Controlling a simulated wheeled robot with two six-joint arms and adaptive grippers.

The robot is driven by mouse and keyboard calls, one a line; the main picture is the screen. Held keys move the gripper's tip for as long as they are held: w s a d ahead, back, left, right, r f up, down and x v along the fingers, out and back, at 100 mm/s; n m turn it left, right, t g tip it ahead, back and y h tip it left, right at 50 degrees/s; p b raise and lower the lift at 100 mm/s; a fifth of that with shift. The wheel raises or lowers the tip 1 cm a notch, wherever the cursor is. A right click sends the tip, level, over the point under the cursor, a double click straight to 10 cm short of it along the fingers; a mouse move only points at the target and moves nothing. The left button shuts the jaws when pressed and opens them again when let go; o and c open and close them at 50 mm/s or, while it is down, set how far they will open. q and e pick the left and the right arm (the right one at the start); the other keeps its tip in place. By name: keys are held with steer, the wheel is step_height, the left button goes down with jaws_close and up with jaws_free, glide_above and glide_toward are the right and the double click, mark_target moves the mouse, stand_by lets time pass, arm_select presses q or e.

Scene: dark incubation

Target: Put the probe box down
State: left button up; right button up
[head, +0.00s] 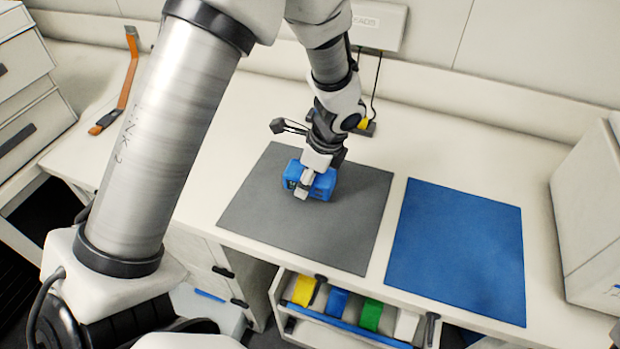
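The probe box, a small blue box (323,186), is at the upper middle of the grey mat (300,238) on the bench. My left gripper (306,183) points down onto it from above, with fingers against its front and top, and appears shut on it. The fingers and wrist hide part of the box. I cannot tell for sure whether its underside touches the mat. My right gripper is not in view.
A blue mat (457,255) lies empty to the right. An open drawer (345,328) below the bench edge holds yellow, blue, green and white items. A white appliance (592,220) stands at the far right. An orange-brown strip-like tool (122,92) lies at the back left.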

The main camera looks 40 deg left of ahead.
arm_select(q)
steer(key=f, duration=0.3)
steer(key=shift+s, duration=0.25)
steer(key=shift+w+f, duration=0.25)
steer(key=shift+w, duration=0.05)
steer(key=shift+s+f, duration=0.1)
steer(key=o, duration=1.6)
steer(key=shift+c, duration=0.2)
